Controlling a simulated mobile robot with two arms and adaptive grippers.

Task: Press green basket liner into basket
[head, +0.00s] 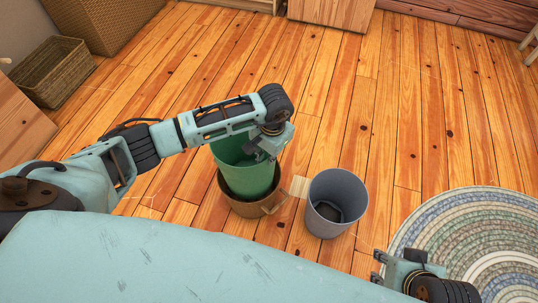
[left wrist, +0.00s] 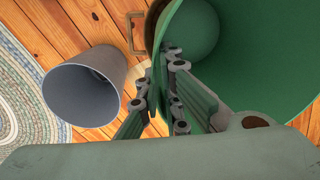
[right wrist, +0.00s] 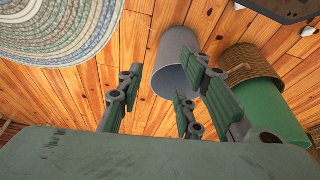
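The green basket liner (head: 243,180) is a tall tapered bin. Its lower part is inside the brown woven basket (head: 245,207) and its upper part stands well above the basket's rim. My left gripper (head: 268,150) is at the liner's right rim. In the left wrist view its fingers (left wrist: 160,80) are close together on either side of the liner's wall, pinching it. My right gripper (head: 398,268) is open and empty, low at the right, apart from liner and basket. The basket's far side is hidden behind the liner.
A grey-blue bin (head: 337,203) stands on the floor just right of the basket. A round braided rug (head: 470,230) lies farther right. A wicker basket (head: 52,72) is at the far left. The plank floor behind is clear.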

